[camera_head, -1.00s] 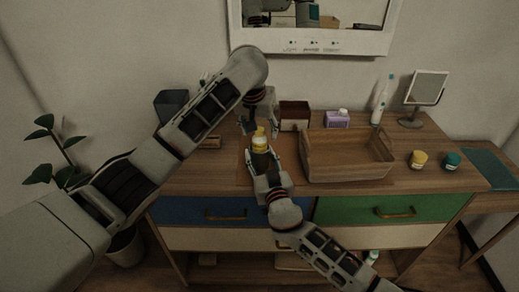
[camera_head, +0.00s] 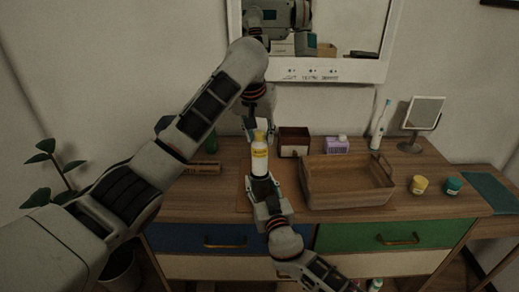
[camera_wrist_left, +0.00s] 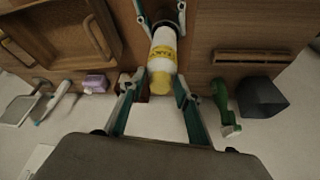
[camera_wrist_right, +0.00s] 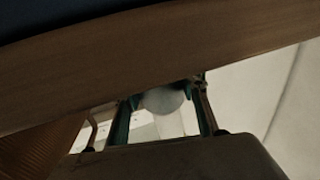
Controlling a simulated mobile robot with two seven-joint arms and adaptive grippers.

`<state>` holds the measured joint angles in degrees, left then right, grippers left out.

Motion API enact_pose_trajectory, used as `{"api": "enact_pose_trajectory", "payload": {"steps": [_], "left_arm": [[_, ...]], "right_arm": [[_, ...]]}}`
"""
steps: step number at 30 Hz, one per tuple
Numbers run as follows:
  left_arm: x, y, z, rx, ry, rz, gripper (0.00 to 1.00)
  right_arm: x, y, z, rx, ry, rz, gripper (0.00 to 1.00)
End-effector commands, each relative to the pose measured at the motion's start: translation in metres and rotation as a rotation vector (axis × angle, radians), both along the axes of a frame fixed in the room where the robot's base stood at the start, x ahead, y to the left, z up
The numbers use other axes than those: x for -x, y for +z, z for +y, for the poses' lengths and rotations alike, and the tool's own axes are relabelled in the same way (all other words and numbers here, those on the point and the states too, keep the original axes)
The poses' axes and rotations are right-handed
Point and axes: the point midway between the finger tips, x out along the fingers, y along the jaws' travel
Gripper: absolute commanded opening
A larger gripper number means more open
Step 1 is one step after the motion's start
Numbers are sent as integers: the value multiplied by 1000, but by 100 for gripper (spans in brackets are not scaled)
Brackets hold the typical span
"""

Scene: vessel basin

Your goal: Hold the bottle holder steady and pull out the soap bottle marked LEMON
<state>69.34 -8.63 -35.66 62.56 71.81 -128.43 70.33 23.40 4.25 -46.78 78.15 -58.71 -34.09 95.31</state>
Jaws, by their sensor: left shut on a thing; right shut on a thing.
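The soap bottle (camera_head: 259,160) is white with a yellow label and yellow cap; its print is too small to read surely. It stands upright, most of its body showing above the dark holder (camera_head: 261,186). My left gripper (camera_head: 259,138) is shut on the bottle near its top, from behind. In the left wrist view the bottle (camera_wrist_left: 162,52) lies between its fingers, cap toward the camera. My right gripper (camera_head: 262,194) is shut on the holder low at the front and hides much of it. In the right wrist view, a pale round shape (camera_wrist_right: 163,100) sits between its fingers, unclear.
A wooden tray (camera_head: 346,199) stands just right of the holder. A brown box (camera_head: 293,143), purple carton (camera_head: 337,145) and toothbrush (camera_head: 378,130) stand behind. A yellow jar (camera_head: 418,185) and teal jar (camera_head: 453,186) are right. A green bottle (camera_head: 211,141) is partly behind my left arm.

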Motion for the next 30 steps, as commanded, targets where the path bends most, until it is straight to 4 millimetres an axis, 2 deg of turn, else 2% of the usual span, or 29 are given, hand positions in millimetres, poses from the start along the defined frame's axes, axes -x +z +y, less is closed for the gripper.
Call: {"api": "enact_pose_trajectory", "payload": {"steps": [3,6,20,21,23,30], "left_arm": [[0,15,0,1,1,-1,0],[0,21,0,1,0,0,0],[0,23,0,0,0,1,0],[0,23,0,0,0,0,0],[0,23,0,0,0,0,0],[0,23,0,0,0,0,0]], "right_arm": [[0,-1,0,0,0,1,19],[0,-1,0,0,0,1,19],[0,-1,0,0,0,1,19],[0,-1,0,0,0,1,47],[0,-1,0,0,0,1,61],[0,0,0,0,0,1,61]]}}
